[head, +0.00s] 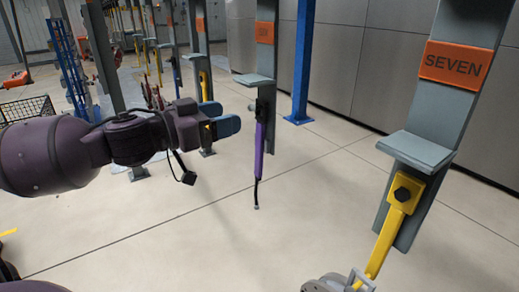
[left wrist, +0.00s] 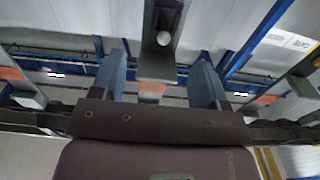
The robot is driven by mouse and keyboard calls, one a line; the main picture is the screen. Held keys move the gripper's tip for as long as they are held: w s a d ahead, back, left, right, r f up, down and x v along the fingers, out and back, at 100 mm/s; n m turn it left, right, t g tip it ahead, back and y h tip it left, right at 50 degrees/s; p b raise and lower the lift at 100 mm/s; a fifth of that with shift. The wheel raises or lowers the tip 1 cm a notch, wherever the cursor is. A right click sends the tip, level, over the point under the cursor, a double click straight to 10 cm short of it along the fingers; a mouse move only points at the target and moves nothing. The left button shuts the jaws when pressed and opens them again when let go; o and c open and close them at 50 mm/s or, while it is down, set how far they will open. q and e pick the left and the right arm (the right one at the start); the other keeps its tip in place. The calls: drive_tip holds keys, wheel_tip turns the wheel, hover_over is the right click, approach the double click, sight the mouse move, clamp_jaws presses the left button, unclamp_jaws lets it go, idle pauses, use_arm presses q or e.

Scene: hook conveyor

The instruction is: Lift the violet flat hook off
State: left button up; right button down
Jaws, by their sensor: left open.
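The violet flat hook (head: 259,150) hangs upright from a grey hanger post (head: 266,60) with an orange sign in the head view. Its dark, thin lower end bends slightly and holds nothing that I can see. My left gripper (head: 224,118), with blue fingertips, is left of the hook's upper part, apart from it in the picture. In the left wrist view my left gripper (left wrist: 160,78) is open, with a grey bracket and post between and beyond its fingers. I cannot clearly make out the hook there. My right gripper is not in view.
At the right, a nearer grey post (head: 451,110) marked SEVEN carries a yellow hook (head: 389,230) with a grey metal part at its lower end. A blue column (head: 303,65) stands behind. More posts line the left back, near a black wire basket (head: 27,109). The central floor is clear.

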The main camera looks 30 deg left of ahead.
sight(253, 106)
use_arm(q)
drive_tip(key=shift+x, duration=1.35)
drive_tip(key=shift+w, duration=0.1)
drive_tip(key=shift+a+p+x, duration=0.2)
drive_tip(key=shift+p+x, duration=0.2)
drive_tip(key=shift+x, duration=2.1)
drive_tip(key=shift+w, duration=0.1)
clamp_jaws()
